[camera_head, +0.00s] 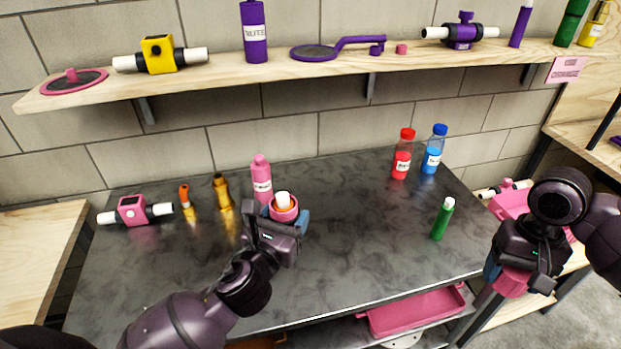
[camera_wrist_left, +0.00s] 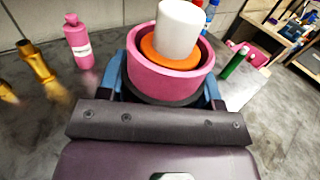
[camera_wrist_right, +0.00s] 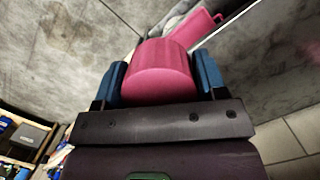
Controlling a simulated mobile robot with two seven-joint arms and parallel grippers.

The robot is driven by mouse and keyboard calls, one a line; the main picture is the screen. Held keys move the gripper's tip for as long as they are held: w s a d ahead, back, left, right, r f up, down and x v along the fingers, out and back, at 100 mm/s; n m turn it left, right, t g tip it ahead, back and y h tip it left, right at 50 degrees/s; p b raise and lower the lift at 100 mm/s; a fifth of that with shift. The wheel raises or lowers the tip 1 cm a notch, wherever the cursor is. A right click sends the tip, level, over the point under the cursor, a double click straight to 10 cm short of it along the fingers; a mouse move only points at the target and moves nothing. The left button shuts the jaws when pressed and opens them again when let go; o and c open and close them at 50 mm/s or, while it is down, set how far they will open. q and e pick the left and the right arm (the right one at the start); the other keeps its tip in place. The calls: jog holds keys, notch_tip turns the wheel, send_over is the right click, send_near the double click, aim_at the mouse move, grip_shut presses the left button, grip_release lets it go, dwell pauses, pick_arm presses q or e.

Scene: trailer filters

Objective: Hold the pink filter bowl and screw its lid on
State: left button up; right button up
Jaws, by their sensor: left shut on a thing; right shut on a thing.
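The pink bowl (camera_head: 285,214) is upright, with a white filter cylinder (camera_head: 282,198) on an orange base inside it. My left gripper (camera_head: 285,221) is shut on the bowl, its blue fingers at either side, as the left wrist view (camera_wrist_left: 170,82) also shows. The bowl's top is open. My right gripper (camera_head: 516,276) is shut on a pink rounded part (camera_wrist_right: 160,72), which looks like the lid; it also shows below the gripper in the head view (camera_head: 510,284). It is far to the right of the bowl, beyond the table's right edge. Its underside is hidden.
On the dark table (camera_head: 350,255) stand a pink bottle (camera_head: 261,170), red (camera_head: 402,160) and blue (camera_head: 433,155) bottles, and a green tube (camera_head: 442,219). A pink housing (camera_head: 133,210) is at left. The shelf (camera_head: 225,72) runs above. The table's middle right is clear.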

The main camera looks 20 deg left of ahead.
pick_arm(q)
jog(key=d+r+m+g+h, duration=0.1)
jog(key=d+m+g+h, duration=0.3)
jog(key=d+m+h, duration=0.3)
jog(key=d+h, duration=0.4)
jog(key=d, duration=0.3)
jog(key=shift+w+d+m, duration=0.2)
jog(key=shift+d+m, duration=0.2)
pick_arm(e)
jog(key=a+r, duration=0.4)
jog(key=a, duration=0.5)
jog(key=a+r, duration=0.5)
jog(key=a, duration=0.4)
jog(key=a+r, duration=0.4)
jog(key=a, duration=0.5)
jog(key=shift+s+r, duration=0.15)
jog(key=shift+r, duration=0.2)
jog(key=shift+f, duration=0.15)
jog(key=shift+f, duration=1.9)
jog(key=shift+s, duration=0.1)
jog(key=shift+f, duration=0.85)
